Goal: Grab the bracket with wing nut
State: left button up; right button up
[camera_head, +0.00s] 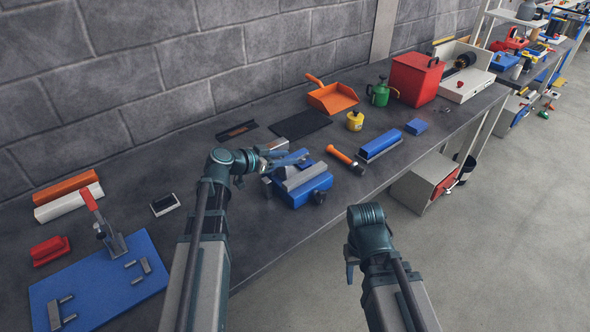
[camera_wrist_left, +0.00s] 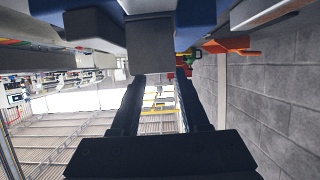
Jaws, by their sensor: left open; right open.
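A blue vise-like fixture (camera_head: 305,190) with grey bars and a dark knob sits near the table's front edge. I cannot make out a wing nut or tell a separate bracket apart on it. My left gripper (camera_head: 298,157) is open at the fixture's back upper side. In the left wrist view its two dark fingers (camera_wrist_left: 160,85) are spread and a grey block (camera_wrist_left: 150,42) shows just beyond their tips, apparently not gripped. My right gripper (camera_head: 351,268) is mostly hidden by its own wrist, over the floor in front of the table.
An orange-handled hammer (camera_head: 345,160) and a blue-and-grey block (camera_head: 380,145) lie to the right. A blue board (camera_head: 100,285) with a red-handled clamp lies at left. A yellow bottle (camera_head: 355,121) and orange dustpan (camera_head: 332,98) stand behind.

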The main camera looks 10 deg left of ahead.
pick_arm(q)
jog(key=b+x, duration=0.1)
jog(key=x, duration=0.1)
jog(key=b+x, duration=0.1)
jog(key=x, duration=0.1)
jog(key=shift+s+d+f, duration=0.1)
jog(key=shift+d+f, duration=0.1)
jog(key=shift+f, duration=0.15)
jog(key=shift+w+d+f, duration=0.1)
jog(key=shift+w+d, duration=0.15)
jog(key=shift+w, duration=0.05)
jog(key=shift+c, duration=0.3)
grip_shut()
jog(key=shift+s, duration=0.1)
jog(key=shift+s, duration=0.1)
